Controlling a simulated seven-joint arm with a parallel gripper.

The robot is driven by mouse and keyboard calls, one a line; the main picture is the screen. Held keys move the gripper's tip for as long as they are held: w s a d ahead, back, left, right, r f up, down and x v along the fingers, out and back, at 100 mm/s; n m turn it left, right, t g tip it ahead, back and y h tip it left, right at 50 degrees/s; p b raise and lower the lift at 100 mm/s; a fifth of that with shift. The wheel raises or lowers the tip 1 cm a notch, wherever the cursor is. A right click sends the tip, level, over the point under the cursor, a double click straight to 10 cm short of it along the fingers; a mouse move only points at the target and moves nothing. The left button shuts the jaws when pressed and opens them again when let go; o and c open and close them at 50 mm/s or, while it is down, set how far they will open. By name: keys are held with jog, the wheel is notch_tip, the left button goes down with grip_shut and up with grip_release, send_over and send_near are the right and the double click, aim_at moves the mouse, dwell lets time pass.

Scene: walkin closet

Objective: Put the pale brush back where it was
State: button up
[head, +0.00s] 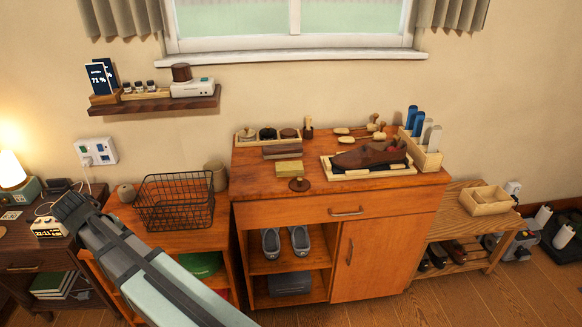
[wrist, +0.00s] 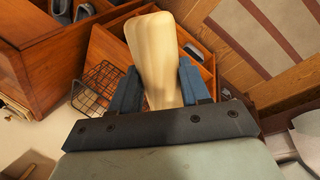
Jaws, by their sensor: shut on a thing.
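The pale brush (wrist: 152,40) shows in the wrist view as a smooth, light wooden piece standing up between the blue fingers of my gripper (wrist: 158,88). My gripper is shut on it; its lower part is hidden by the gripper. In the head view my gripper (head: 72,207) is at the left, over the edge of the low side table, and the held brush cannot be made out there. Other pale wooden brushes (head: 356,140) lie at the back of the orange cabinet top (head: 265,205), behind a brown shoe (head: 368,154) on a pale tray (head: 340,175).
A black wire basket (head: 176,213) stands just right of my gripper. A wall shelf (head: 155,105) hangs above.

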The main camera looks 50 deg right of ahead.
jog(key=s+d+r+m+y, duration=0.1)
jog(key=s+d+r+m, duration=0.15)
jog(key=d, duration=1.25)
jog(key=s+d+r+m+g, duration=0.1)
jog(key=s+d+r+m, duration=0.2)
jog(key=d, duration=1.3)
jog(key=s+d+r+m+y, duration=0.1)
jog(key=d+r+m, duration=0.25)
jog(key=d, duration=1.15)
jog(key=w+d+r, duration=0.4)
jog(key=w, duration=0.1)
jog(key=shift+t+y, duration=0.5)
jog(key=shift+y, duration=0.2)
jog(key=shift+s+a+f, duration=0.1)
jog(key=shift+a+f, duration=0.15)
jog(key=shift+f, duration=1.5)
jog(key=shift+s+a+f, duration=0.1)
jog(key=shift+a+f, duration=0.15)
jog(key=shift+f, duration=1.5)
jog(key=shift+a+f, duration=0.25)
jog(key=shift+f, duration=1.5)
jog(key=shift+f, duration=0.1)
jog(key=o, duration=1.1)
